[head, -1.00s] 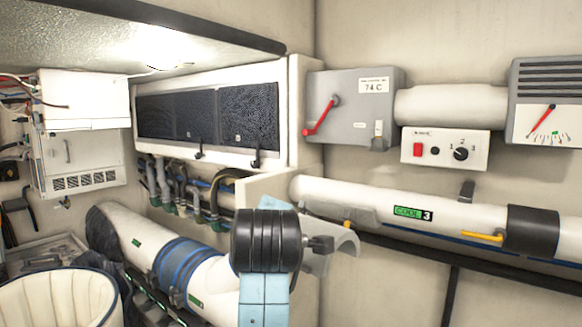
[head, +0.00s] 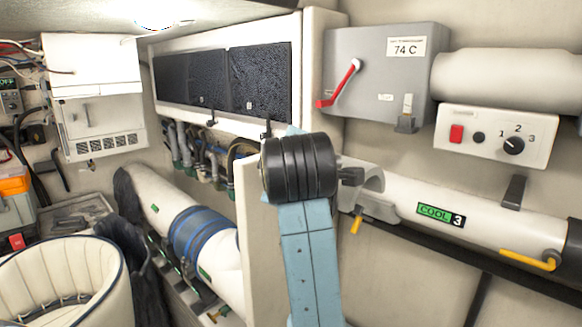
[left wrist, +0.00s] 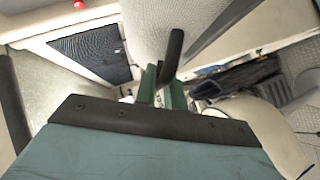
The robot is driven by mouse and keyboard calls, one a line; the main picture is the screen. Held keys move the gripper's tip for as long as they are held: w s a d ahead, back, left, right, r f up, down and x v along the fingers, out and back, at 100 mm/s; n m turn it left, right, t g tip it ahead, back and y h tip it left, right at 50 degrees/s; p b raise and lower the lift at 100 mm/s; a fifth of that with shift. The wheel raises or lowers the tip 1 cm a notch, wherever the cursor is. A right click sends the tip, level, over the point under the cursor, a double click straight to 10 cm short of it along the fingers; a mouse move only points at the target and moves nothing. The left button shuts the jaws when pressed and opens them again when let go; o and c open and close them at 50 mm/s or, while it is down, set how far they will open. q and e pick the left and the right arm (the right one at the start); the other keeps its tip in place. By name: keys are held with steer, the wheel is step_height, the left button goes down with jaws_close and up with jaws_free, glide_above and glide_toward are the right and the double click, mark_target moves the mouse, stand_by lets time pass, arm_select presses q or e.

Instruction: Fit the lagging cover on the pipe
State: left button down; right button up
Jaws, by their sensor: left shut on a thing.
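The lagging cover (head: 374,183) is a pale curved half-shell, seen in the head view at the left end of the white pipe (head: 400,198) on the right wall. My left gripper (head: 350,176) is shut on it at its left side. The cover overlaps the pipe in the picture; I cannot tell if it touches. In the left wrist view, my gripper's green fingers (left wrist: 163,88) close around a dark upright piece, with a pale speckled surface (left wrist: 160,25) beyond. My right gripper is not in view.
The pipe carries a green "COOL 3" label (head: 440,214), a yellow lever (head: 528,261) and a black band (head: 574,250). A grey switch box (head: 375,75) and a white control panel (head: 495,135) sit above it. A second, blue-banded pipe (head: 155,195) and a cream seat (head: 65,285) are left.

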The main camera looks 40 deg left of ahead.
arm_select(q)
steer(key=shift+s+r, duration=0.1)
steer(key=shift+d+b, duration=0.1)
steer(key=shift+b, duration=0.2)
steer(key=w, duration=0.3)
steer(key=shift+w+d, duration=0.15)
steer(key=shift+w, duration=0.05)
steer(key=shift+w+d, duration=0.1)
steer(key=shift+w, duration=1.25)
steer(key=w, duration=1)
steer(key=shift+d+p, duration=0.3)
steer(key=shift+d, duration=0.1)
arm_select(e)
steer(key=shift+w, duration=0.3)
arm_select(q)
steer(key=shift+f+b, duration=0.45)
steer(key=shift+f, duration=0.45)
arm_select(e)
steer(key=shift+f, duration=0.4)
arm_select(q)
steer(key=shift+p, duration=0.45)
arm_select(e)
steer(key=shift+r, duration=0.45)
